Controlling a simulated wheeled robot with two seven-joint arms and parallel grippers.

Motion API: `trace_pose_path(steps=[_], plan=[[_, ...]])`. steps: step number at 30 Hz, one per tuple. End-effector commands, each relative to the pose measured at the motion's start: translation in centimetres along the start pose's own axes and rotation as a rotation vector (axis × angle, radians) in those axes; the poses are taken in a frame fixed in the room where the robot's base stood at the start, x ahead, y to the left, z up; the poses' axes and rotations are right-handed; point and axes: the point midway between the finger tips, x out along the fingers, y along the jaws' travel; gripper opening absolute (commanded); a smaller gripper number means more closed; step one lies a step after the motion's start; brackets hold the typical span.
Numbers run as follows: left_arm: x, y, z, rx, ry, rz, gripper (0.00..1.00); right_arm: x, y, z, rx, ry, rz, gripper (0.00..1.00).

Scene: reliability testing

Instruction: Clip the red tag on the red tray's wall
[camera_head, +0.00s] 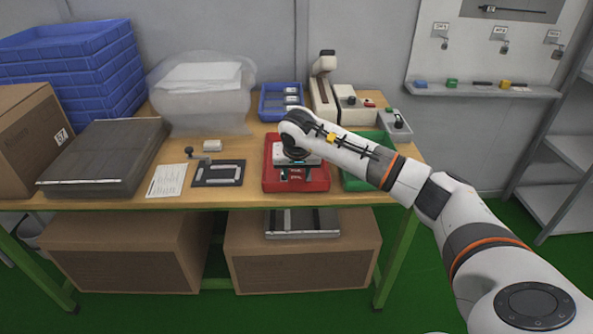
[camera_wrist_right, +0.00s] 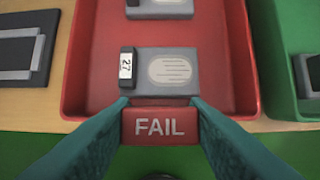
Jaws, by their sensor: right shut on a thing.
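The red tag (camera_wrist_right: 160,127), marked FAIL, is between the two teal fingers of my right gripper (camera_wrist_right: 160,122). It also shows in the head view (camera_head: 296,175), below my right gripper (camera_head: 296,168). The gripper is shut on it. The red tray (camera_head: 268,173) sits near the table's front edge; in the wrist view its red wall (camera_wrist_right: 85,70) also shows. The tag lies over the middle of the tray's near wall. I cannot tell whether it touches or straddles that wall. A grey unit labelled 27 (camera_wrist_right: 180,68) lies inside the tray just beyond the tag. My left gripper is not in view.
A green tray (camera_head: 352,183) stands close on the right of the red one. A blue tray (camera_head: 268,105) is behind. A dark fixture plate (camera_head: 205,178) and a paper sheet (camera_head: 166,181) lie to the left. A second grey unit (camera_wrist_right: 170,10) is deeper in the red tray.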

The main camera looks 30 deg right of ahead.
Motion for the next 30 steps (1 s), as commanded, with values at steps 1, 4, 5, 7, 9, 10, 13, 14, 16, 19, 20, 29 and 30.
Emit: trace_pose_path(steps=[1,4,5,7,9,10,13,14,16,19,20,29,30], plan=[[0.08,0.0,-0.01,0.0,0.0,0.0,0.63,0.08,-0.02,-0.02,0.0,0.0,0.0,0.19],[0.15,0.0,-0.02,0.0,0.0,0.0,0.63,0.2,-0.02,-0.07,0.0,0.0,0.0,0.19],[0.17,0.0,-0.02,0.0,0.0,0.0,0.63,0.23,-0.02,-0.08,0.0,0.0,0.0,0.19],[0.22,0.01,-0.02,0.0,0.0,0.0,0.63,0.31,-0.02,-0.12,0.0,0.0,0.0,0.19],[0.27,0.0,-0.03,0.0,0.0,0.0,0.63,0.39,-0.02,-0.15,0.0,0.0,0.0,0.19],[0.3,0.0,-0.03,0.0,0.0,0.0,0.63,0.42,-0.02,-0.17,0.0,0.0,0.0,0.19],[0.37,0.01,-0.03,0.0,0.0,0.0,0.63,0.54,-0.02,-0.21,0.0,0.0,0.0,0.19],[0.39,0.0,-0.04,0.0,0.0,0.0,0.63,0.57,-0.02,-0.23,0.0,0.0,0.0,0.19],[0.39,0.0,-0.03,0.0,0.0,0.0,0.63,0.58,-0.02,-0.23,0.0,0.0,0.0,0.19],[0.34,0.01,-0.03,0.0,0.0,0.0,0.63,0.54,-0.02,-0.22,0.0,0.0,-0.001,0.19],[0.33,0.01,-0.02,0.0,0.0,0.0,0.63,0.52,-0.02,-0.21,0.0,0.0,-0.001,0.19],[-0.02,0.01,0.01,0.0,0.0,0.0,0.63,0.09,-0.01,-0.02,0.0,0.0,0.0,0.19],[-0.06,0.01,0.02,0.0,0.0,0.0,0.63,0.03,-0.01,0.01,0.0,0.0,0.0,0.19]])
